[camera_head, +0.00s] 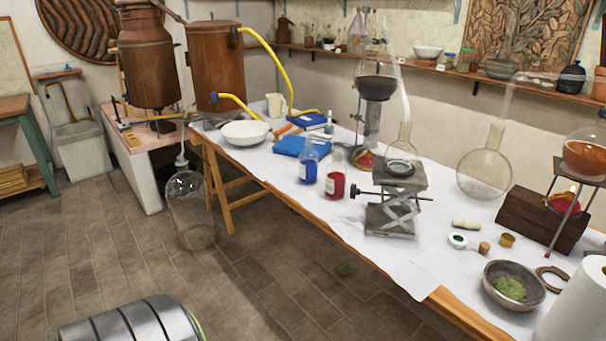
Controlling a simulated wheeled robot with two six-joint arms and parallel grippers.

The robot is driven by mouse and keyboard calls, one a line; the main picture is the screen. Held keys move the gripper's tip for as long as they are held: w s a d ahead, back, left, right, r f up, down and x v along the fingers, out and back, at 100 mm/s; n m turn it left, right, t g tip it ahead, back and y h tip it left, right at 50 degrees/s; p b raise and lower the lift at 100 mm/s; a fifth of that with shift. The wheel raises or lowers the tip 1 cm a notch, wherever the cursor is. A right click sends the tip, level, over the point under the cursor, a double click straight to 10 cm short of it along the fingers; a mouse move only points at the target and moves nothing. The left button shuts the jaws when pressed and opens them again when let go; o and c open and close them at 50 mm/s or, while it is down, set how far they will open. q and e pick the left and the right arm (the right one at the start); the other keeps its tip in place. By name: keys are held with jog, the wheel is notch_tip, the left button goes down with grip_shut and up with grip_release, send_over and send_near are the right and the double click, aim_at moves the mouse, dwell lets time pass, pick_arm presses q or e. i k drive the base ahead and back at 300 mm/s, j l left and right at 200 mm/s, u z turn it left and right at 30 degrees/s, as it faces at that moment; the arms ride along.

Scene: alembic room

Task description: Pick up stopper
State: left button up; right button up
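A small brown cork-like piece (484,248), which looks like the stopper, is on the white-covered table (405,262) at the right. Close by are a small brass-coloured cup or cap (507,240), a small round white-rimmed jar with dark green contents (457,241) and a pale short cylinder (465,224). I cannot tell for certain which small piece is the stopper. Neither of my grippers is in view.
A grey bowl with green matter (514,285) and a white roll (575,305) stand near the front right. A lab jack (391,208), a wooden block (535,222) and a round glass flask (484,175) surround the small pieces. The table's front-left part is clear.

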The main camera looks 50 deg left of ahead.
aim_at(337, 149)
jog(key=j, duration=4.15)
